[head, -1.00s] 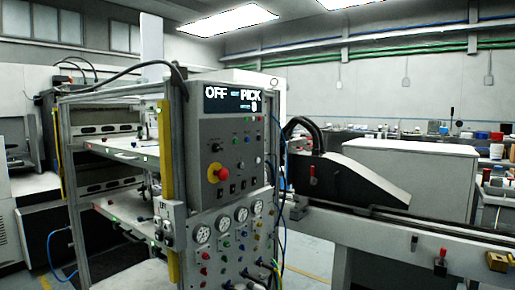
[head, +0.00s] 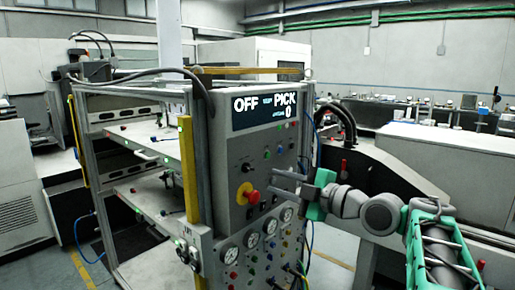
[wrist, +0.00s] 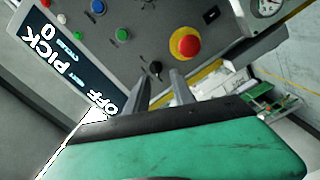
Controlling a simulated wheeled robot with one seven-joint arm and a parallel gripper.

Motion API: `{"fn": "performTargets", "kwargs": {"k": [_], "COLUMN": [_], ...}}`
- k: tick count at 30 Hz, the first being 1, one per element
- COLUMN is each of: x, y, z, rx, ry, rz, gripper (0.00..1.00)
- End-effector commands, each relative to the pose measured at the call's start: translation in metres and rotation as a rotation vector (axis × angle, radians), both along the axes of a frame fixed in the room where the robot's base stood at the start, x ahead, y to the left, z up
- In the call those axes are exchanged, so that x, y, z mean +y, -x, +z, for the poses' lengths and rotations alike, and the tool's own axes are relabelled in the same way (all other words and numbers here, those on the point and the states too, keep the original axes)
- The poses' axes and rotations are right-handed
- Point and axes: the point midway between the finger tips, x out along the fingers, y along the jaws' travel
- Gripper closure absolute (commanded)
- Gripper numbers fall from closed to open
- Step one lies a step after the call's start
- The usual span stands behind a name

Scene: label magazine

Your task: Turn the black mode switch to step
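The black mode switch (head: 245,167) is a small knob on the grey control panel, above the red emergency button (head: 247,193). In the wrist view the black knob (wrist: 156,68) lies just beyond my fingertips, roughly between them in the picture. Its pointing direction is too small to read. My gripper (head: 280,183) is in front of the panel, right of the switch in the head view. In the wrist view my gripper (wrist: 160,78) has two fingers apart with nothing between them; contact with the knob cannot be told. The display (head: 264,110) reads OFF, PICK and 0.
The red button on its yellow plate (wrist: 185,43) is close beside the fingertips. Small coloured buttons (head: 267,153) and gauges (head: 253,240) crowd the panel. A conveyor and black sloped housing (head: 385,165) lie to the right.

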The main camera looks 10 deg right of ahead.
Motion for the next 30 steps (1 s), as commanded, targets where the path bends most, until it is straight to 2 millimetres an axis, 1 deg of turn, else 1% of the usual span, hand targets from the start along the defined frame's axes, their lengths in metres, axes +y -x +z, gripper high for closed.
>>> {"fn": "performTargets", "kwargs": {"k": [1, 2, 5, 10, 12, 15, 18, 23, 24, 26, 30], "x": [-0.004, -0.003, 0.007, 0.028, 0.035, 0.041, 0.043, 0.043, 0.043, 0.043, 0.043], "y": [0.001, 0.0, -0.01, -0.037, -0.046, -0.056, -0.059, -0.059, -0.059, -0.059, -0.059], "z": [0.011, 0.014, 0.014, 0.014, 0.014, 0.013, 0.012, 0.011, 0.011, 0.011, 0.011], "rx": [-0.036, -0.05, -0.056, -0.053, -0.053, -0.053, -0.053, -0.053, -0.053, -0.053, -0.053], "ry": [0.009, 0.012, 0.016, 0.015, 0.015, 0.016, 0.016, 0.016, 0.016, 0.016, 0.016], "rz": [0.007, 0.012, 0.019, 0.021, 0.019, 0.016, 0.015, 0.014, 0.014, 0.014, 0.014], "gripper": [0.71, 0.71, 0.71, 0.71, 0.71, 0.71, 0.71, 0.71, 0.72, 0.77, 0.88]}}
